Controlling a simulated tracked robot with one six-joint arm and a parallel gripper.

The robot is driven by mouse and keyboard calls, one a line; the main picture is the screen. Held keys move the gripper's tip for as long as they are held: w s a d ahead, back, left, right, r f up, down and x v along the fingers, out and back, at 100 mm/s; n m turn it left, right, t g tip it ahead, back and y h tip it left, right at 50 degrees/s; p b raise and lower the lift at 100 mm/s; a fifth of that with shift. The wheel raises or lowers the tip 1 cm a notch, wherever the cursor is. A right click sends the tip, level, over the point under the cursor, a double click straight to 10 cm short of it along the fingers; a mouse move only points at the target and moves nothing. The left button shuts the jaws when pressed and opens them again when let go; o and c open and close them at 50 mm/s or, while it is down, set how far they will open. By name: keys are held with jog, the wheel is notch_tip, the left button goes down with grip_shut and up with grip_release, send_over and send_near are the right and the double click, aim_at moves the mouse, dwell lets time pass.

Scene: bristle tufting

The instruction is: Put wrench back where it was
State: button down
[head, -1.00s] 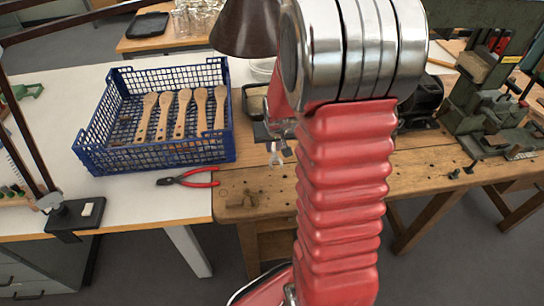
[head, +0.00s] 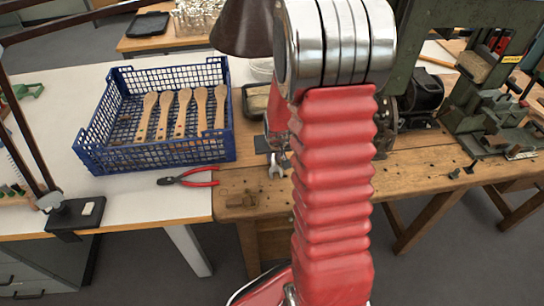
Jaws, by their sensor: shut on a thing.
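The wrench (head: 276,168) is a small silver tool with an open jaw. It shows just left of my red arm, over the left part of the wooden workbench. My gripper (head: 270,149) is mostly hidden behind my arm; only a dark part and the wrench's end show below it. It is shut on the wrench. I cannot tell whether the wrench touches the bench top.
A blue crate (head: 158,157) with several wooden brush handles stands on the white table. Red-handled pliers (head: 190,177) lie in front of it. A dark tray (head: 257,100) is behind my gripper. A green machine (head: 485,95) stands right on the wooden workbench (head: 420,170).

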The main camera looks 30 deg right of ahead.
jog(key=c, duration=1.7)
grip_release()
jog(key=shift+v, duration=6)
jog(key=shift+r, duration=0.1)
